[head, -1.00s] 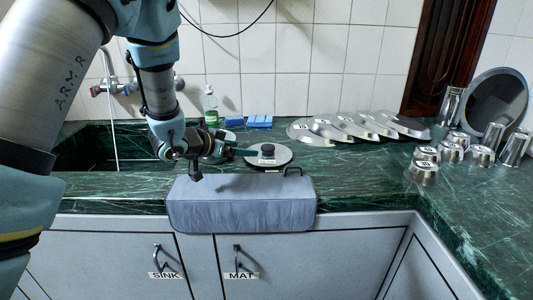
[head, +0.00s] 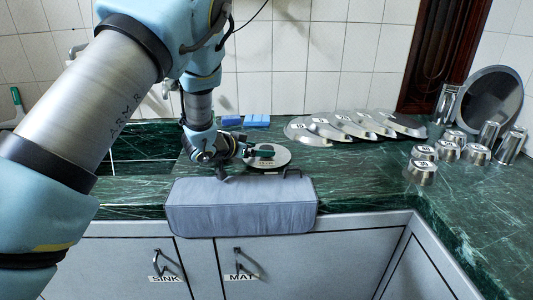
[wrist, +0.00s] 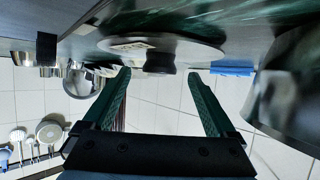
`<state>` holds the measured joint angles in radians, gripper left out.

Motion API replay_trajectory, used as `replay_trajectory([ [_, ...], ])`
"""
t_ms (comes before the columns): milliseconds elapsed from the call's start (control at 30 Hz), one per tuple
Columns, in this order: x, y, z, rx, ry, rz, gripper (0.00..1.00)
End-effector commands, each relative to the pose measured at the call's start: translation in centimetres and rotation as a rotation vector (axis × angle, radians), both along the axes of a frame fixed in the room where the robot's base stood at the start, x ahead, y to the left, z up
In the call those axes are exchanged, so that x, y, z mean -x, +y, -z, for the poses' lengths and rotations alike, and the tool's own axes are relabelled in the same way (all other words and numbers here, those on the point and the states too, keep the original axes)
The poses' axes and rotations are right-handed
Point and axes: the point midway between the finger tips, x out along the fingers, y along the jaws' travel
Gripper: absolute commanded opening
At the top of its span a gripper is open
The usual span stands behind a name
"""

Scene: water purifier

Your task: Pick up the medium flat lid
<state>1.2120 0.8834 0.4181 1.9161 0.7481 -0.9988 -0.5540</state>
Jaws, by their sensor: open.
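The flat lid (head: 281,165) is a round metal disc with a dark knob, lying on the green counter behind the grey mat roll. My gripper (head: 262,154) is at the lid's left side, level with its knob, and hides part of it. In the wrist view, the lid (wrist: 190,52) shows with its black knob (wrist: 160,60) and a pale label. The green fingers of my gripper (wrist: 158,74) are spread wide, with the knob in line with the gap between them. Nothing is held.
A grey padded roll (head: 241,208) lies along the counter's front edge. Several labelled metal lids (head: 345,130) lean in a row at the back right. Steel cups (head: 449,152) stand further right. Blue sponges (head: 257,120) lie behind my gripper.

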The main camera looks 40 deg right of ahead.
Motion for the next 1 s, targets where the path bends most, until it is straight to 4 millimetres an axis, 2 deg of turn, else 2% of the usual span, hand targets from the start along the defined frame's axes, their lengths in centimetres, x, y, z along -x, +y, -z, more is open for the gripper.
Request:
replay_trajectory([
  [200, -0.2, -2.2, 0.9, -0.001, -0.001, 0.0, 0.92],
  [467, -0.2, -2.5, 1.0, 0.0, -0.001, 0.0, 0.92],
  [1000, -0.2, -2.4, 1.0, 0.0, 0.0, 0.0, 0.32],
])
